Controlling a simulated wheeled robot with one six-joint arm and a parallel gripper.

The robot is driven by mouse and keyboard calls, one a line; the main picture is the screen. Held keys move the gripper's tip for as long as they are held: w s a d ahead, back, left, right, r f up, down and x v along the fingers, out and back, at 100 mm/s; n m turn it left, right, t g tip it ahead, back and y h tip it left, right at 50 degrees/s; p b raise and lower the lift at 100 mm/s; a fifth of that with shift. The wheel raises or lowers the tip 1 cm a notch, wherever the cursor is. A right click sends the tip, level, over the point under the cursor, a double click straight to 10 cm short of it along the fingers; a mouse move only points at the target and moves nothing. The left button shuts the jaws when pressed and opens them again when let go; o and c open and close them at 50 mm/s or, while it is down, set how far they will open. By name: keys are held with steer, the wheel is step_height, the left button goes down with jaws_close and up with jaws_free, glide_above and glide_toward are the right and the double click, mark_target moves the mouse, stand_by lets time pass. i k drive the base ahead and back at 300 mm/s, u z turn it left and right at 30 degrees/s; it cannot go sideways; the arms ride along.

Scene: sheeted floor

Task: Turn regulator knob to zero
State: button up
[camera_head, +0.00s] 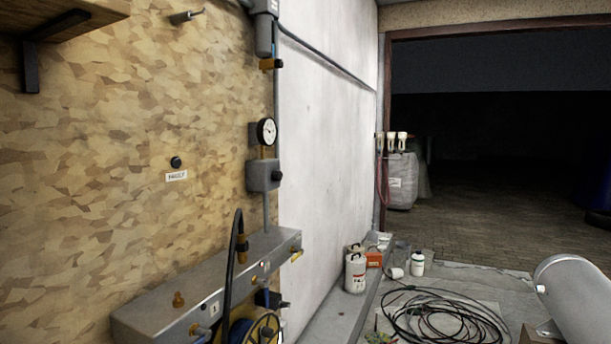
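A grey regulator box (262,175) is mounted on the wall at the edge of the chipboard panel, left of centre. A dark round knob (278,176) sticks out from its right-hand face. A round pressure gauge (267,131) with a white dial stands just above the box. The dial is seen at a slant and too small to read. The knob's turned position cannot be told. My gripper is not in view, and nothing touches the knob.
A grey manifold (215,285) with fittings and a dark hose (232,265) projects from the wall below. Coiled black cable (440,318), white containers (356,272) and a grey cylinder (580,300) stand at right. A small black button (176,162) is on the chipboard.

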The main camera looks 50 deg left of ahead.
mark_target(276, 174)
steer(key=u, duration=1)
steer(key=i, duration=1.05)
steer(key=z, duration=0.45)
steer(key=i, duration=0.7)
steer(key=u, duration=0.85)
steer(key=i, duration=0.75)
steer(key=u, duration=0.7)
